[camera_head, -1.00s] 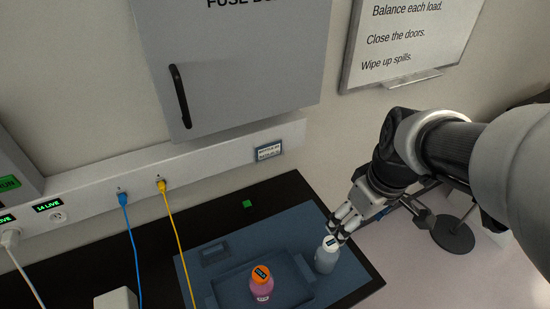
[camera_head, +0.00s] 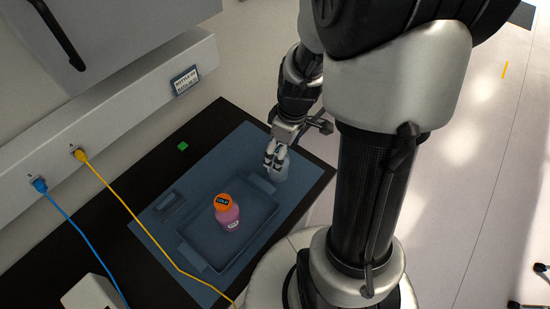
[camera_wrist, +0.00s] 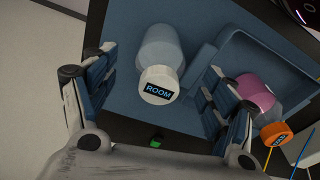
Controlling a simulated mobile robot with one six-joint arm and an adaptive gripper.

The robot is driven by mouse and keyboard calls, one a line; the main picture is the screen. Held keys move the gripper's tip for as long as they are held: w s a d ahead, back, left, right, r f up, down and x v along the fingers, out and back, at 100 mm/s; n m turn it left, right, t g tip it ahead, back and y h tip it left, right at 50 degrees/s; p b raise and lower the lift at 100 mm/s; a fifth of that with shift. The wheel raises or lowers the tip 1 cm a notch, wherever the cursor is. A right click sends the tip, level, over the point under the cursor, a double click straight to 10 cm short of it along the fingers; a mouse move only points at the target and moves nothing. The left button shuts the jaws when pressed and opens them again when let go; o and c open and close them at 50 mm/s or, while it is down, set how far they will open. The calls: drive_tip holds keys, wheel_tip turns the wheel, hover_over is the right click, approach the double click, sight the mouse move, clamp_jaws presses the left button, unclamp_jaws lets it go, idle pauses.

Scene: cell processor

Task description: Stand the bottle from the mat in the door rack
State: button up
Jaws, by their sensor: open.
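A clear, pale bottle (camera_wrist: 165,48) with a white cap marked "ROOM" stands on the blue mat (camera_head: 222,160), outside the tray. In the head view this bottle (camera_head: 282,172) is partly hidden by my fingers. My gripper (camera_head: 273,157) is down at it. In the wrist view my gripper (camera_wrist: 160,68) is open, with one finger on each side of the bottle and gaps showing between them. A second, pink bottle (camera_head: 230,220) with an orange cap stands in the blue tray (camera_head: 204,261). No door rack is recognisable in view.
A small green block (camera_head: 182,146) lies on the black bench behind the mat. A yellow cable (camera_head: 130,220) crosses the mat's left side, and a blue cable (camera_head: 78,233) hangs farther left. A grey wall cabinet (camera_head: 120,30) overhangs the back left.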

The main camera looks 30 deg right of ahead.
drive_tip(key=f, duration=0.2)
drive_tip(key=f+b, duration=0.1)
drive_tip(key=f, duration=0.2)
drive_tip(key=shift+w+a+f+b, duration=0.35)
drive_tip(key=shift+w+b, duration=0.05)
drive_tip(key=shift+c, duration=0.5)
drive_tip(key=c, duration=1.4)
drive_tip(key=shift+r, duration=0.1)
drive_tip(key=shift+r, duration=0.1)
